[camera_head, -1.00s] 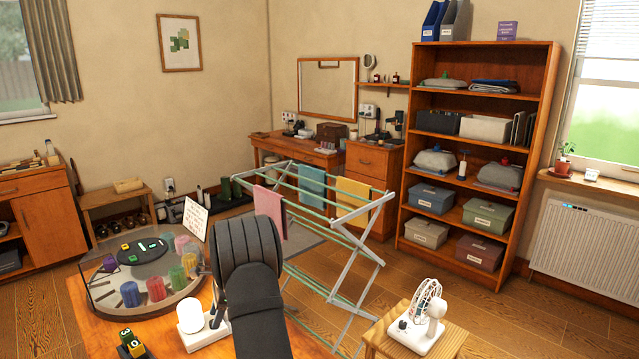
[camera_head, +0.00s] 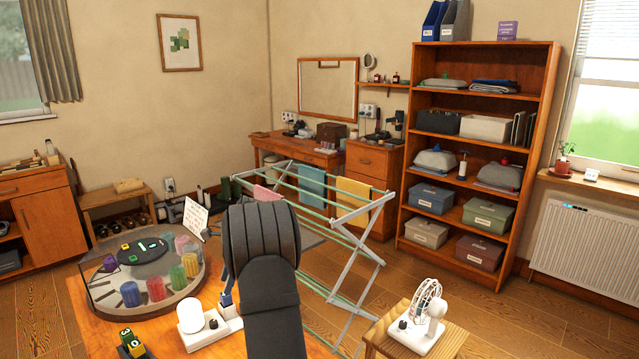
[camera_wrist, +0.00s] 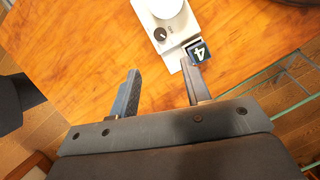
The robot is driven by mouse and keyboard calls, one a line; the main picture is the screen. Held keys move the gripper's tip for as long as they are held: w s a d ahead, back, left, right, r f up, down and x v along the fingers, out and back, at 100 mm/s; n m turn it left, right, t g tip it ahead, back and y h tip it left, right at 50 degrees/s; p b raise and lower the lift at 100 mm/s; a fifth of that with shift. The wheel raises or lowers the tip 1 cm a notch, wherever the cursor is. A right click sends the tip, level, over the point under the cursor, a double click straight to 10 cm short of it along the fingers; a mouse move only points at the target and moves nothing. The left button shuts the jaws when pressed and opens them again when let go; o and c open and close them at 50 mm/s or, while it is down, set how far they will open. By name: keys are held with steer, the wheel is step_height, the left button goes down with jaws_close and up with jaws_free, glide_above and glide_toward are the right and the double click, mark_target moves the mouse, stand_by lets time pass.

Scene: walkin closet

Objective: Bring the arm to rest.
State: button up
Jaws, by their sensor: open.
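My gripper (camera_wrist: 160,68) is open and empty in the wrist view, its two dark fingers apart above the wooden table (camera_wrist: 85,45). A dark blue block marked 4 (camera_wrist: 201,51) is at the end of a white device's base (camera_wrist: 172,62), close to the right fingertip; I cannot tell whether they touch. In the head view my arm (camera_head: 264,250) rises in front of the table and hides most of the gripper. The white device (camera_head: 192,318) with a round white top stands left of the arm.
A round glass-sided tray (camera_head: 100,297) with coloured cylinders stands left on the table. A drying rack (camera_head: 365,268) with towels stands behind my arm, and a small fan (camera_head: 428,318) sits on a stool to the right.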

mark_target(214, 322)
steer(key=x, duration=1.3)
steer(key=shift+s+a+f, duration=0.1)
steer(key=shift+a+f, duration=0.1)
steer(key=shift+f, duration=0.1)
steer(key=shift+r+m+t, duration=0.15)
steer(key=shift+m+t, duration=0.25)
steer(key=shift+m, duration=0.5)
steer(key=m, duration=0.2)
steer(key=m+t, duration=0.1)
steer(key=m, duration=0.1)
steer(key=shift+s+t+y, duration=0.2)
steer(key=shift+t+y, duration=0.1)
steer(key=m+t, duration=0.1)
steer(key=m, duration=0.2)
steer(key=m+t, duration=0.1)
steer(key=m, duration=0.2)
steer(key=shift+s+h, duration=0.15)
steer(key=shift+h, duration=0.25)
steer(key=shift+v, duration=0.9)
steer(key=shift+s+x, duration=0.2)
steer(key=shift+x, duration=0.7)
steer(key=n, duration=0.2)
steer(key=n+g, duration=0.1)
steer(key=n, duration=0.1)
steer(key=shift+w+d+y, duration=0.1)
steer(key=shift+w+y, duration=0.2)
steer(key=shift+w, duration=0.1)
steer(key=shift+n+g, duration=0.8)
steer(key=shift+n, duration=0.8)
